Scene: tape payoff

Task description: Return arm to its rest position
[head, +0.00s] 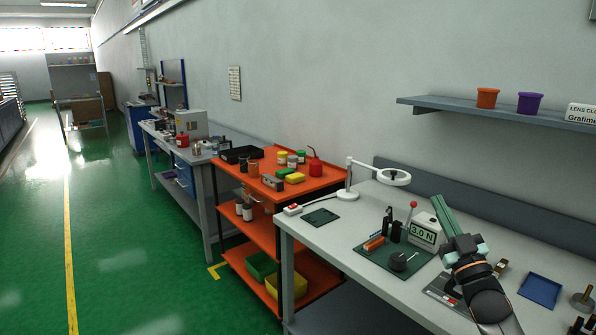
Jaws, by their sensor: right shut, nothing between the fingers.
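My right arm comes in from the lower right over the grey workbench (335,232). My right gripper (441,204) has long green fingers that point up and away, and they are shut with nothing between them. It is just right of a white gauge reading "3.0 N" (424,230). I cannot tell how high it is above the bench. A dark green mat (412,271) left of my arm bears a black round part (399,262), an orange piece (374,243) and black upright parts. My left gripper is not in view.
A white magnifier lamp (394,177) stands at the bench's back. A blue tray (540,290) lies right of my arm. A wall shelf (450,103) holds orange and purple pots. An orange cart (262,186) stands left of the bench. The green floor (130,260) at left is clear.

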